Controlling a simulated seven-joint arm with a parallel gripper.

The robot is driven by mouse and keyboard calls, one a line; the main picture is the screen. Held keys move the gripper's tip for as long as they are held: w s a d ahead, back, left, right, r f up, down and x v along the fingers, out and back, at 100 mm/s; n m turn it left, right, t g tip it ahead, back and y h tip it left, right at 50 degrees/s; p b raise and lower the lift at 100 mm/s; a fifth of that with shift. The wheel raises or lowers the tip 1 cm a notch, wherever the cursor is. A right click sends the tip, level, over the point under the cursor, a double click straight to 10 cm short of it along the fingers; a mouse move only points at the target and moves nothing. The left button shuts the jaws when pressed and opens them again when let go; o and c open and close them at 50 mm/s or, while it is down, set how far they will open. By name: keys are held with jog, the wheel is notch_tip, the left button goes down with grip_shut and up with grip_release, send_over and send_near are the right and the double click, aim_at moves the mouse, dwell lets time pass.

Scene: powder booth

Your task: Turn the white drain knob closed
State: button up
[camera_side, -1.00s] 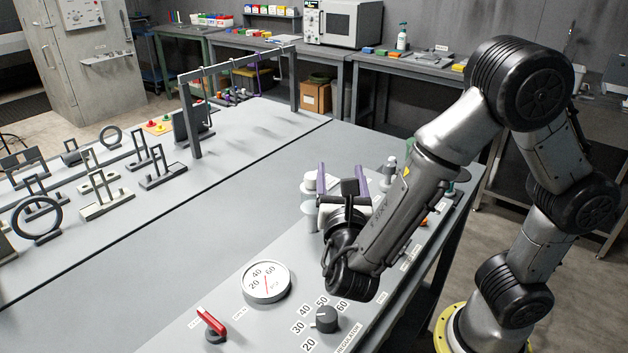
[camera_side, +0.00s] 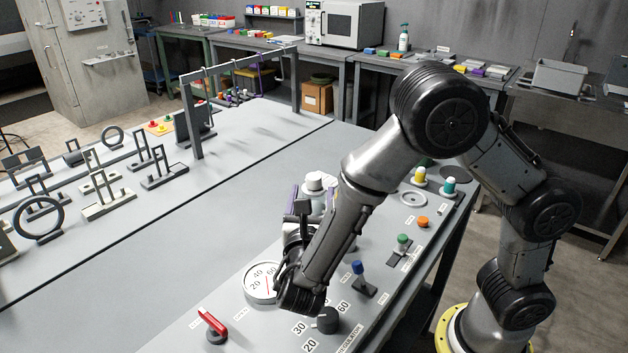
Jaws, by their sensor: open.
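A white, round-topped knob (camera_side: 314,182) stands on the grey panel near the middle of the side view; its label is not readable and its lower part is partly hidden. My gripper (camera_side: 299,200) is on the near side of this knob, with a purple finger showing to its left. The gripper is open. My wrist and forearm cover much of the gripper, so I cannot tell whether a finger touches the knob.
A round gauge (camera_side: 262,281), a red lever (camera_side: 212,324) and a black regulator knob (camera_side: 327,320) lie near my wrist. A blue-topped switch (camera_side: 359,270), green knob (camera_side: 403,241) and orange button (camera_side: 423,222) are to the right.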

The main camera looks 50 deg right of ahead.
aim_at(314, 185)
jog(key=shift+x, duration=2.75)
jog(key=shift+c, duration=0.3)
grip_shut()
